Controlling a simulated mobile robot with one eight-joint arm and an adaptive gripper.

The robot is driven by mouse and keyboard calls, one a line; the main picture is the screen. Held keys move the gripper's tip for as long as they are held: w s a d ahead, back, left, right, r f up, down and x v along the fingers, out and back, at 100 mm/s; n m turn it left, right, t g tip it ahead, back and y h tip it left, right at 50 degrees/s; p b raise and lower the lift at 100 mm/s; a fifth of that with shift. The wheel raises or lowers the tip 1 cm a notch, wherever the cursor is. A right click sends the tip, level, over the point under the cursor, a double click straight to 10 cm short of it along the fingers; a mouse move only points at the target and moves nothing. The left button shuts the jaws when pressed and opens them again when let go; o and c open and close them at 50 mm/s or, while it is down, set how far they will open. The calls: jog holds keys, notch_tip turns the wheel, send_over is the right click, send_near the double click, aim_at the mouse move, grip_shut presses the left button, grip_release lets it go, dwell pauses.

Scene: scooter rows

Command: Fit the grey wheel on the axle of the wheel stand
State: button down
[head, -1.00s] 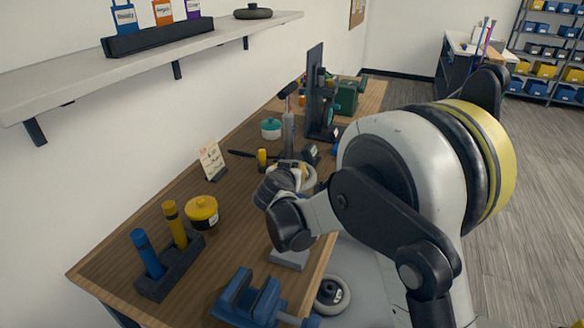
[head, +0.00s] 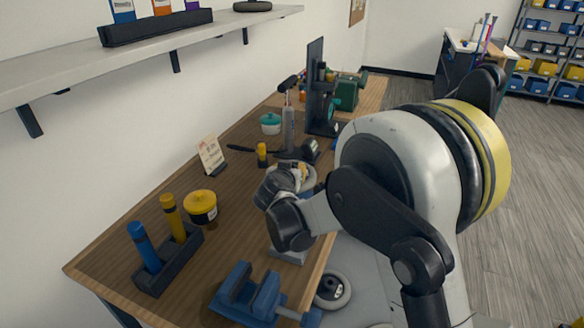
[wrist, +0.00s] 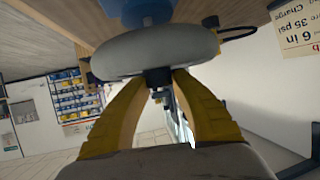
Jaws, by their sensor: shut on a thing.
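The grey wheel (wrist: 155,52) fills the upper middle of the wrist view, seen nearly edge-on. My gripper (wrist: 158,76) has its yellow fingers closed at the dark hub part on the wheel's near side. In the head view my gripper (head: 301,170) is above the workbench, and the pale wheel rim (head: 310,183) shows partly behind it. A grey block (head: 288,256) stands at the bench's front edge below my wrist; it may be the wheel stand's base. The axle is hidden by my arm in the head view, and I cannot make it out in the wrist view.
On the wooden bench (head: 130,240) stand a blue vise (head: 248,292), a dark holder with blue and yellow tubes (head: 170,262), a yellow tub (head: 201,207), a card (head: 210,155), a pump (head: 288,128) and a black upright stand (head: 318,90). A wall shelf (head: 60,75) hangs above.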

jog(key=shift+f+b, duration=1.35)
jog(key=shift+f, duration=0.4)
jog(key=c, duration=1.1)
grip_release()
jog(key=v, duration=1.2)
